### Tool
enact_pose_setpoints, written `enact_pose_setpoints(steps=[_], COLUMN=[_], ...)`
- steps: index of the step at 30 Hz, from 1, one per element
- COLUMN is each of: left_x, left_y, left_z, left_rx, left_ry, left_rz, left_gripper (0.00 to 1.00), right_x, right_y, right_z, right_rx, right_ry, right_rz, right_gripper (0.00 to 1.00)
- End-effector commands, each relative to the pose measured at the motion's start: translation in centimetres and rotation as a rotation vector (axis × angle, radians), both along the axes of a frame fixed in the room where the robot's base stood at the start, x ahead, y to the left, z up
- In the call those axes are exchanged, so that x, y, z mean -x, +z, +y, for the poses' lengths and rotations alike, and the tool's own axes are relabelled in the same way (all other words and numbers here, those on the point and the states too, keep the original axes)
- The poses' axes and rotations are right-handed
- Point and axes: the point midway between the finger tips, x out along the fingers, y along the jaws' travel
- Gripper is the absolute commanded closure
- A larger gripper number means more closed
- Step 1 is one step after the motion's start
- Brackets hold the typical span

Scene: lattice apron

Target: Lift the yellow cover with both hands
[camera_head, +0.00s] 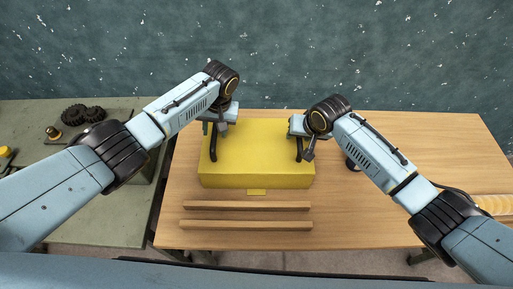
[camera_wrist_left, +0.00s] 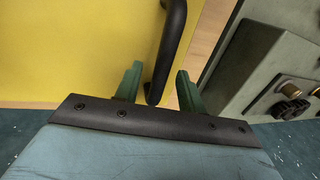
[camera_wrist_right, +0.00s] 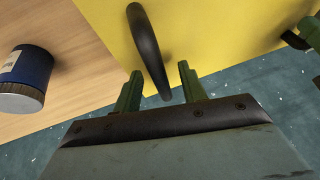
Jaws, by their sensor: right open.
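The yellow cover (camera_head: 258,150) is a box shape lying on the wooden table (camera_head: 400,150). It has a black handle on its left side (camera_head: 213,143) and another on its right side (camera_head: 299,149). My left gripper (camera_head: 218,124) is at the left handle; in the left wrist view its green fingers (camera_wrist_left: 160,68) stand apart on either side of that handle (camera_wrist_left: 170,45), with gaps showing. My right gripper (camera_head: 301,136) is at the right handle; in the right wrist view its open fingers (camera_wrist_right: 160,68) stand on either side of that handle (camera_wrist_right: 147,40). Contact is not visible.
Two wooden bars (camera_head: 245,206) (camera_head: 245,225) lie in front of the cover. A blue jar (camera_wrist_right: 27,68) stands right of the cover. A grey-green bench (camera_head: 110,222) with black gears (camera_head: 74,114) adjoins at left. The table's right part is mostly clear.

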Motion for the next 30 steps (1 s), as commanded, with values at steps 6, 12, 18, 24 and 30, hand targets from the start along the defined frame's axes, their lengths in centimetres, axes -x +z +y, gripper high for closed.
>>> enact_pose_setpoints(steps=[6,12,18,24,30], left_x=[0.04,0.03,0.04,0.03,0.03], left_y=[-1.20,-1.35,-1.33,-1.31,-1.30], left_z=[0.21,0.26,0.25,0.26,0.27], left_rx=[0.000,0.001,0.000,0.000,0.000], left_ry=[-0.001,-0.001,-0.001,-0.001,-0.001], left_rz=[0.000,-0.001,0.000,0.000,0.000], left_gripper=[0.61,0.61,0.71,0.97,1.00], right_x=[-0.44,-0.49,-0.49,-0.48,-0.48], right_y=[-1.11,-1.23,-1.22,-1.21,-1.20], right_z=[0.27,0.28,0.27,0.25,0.25], right_rx=[0.000,0.000,0.000,0.000,0.000], right_ry=[0.000,0.000,0.000,0.000,0.000], right_rz=[0.000,-0.001,-0.001,0.000,0.000], right_gripper=[0.59,0.59,0.69,0.95,1.00])
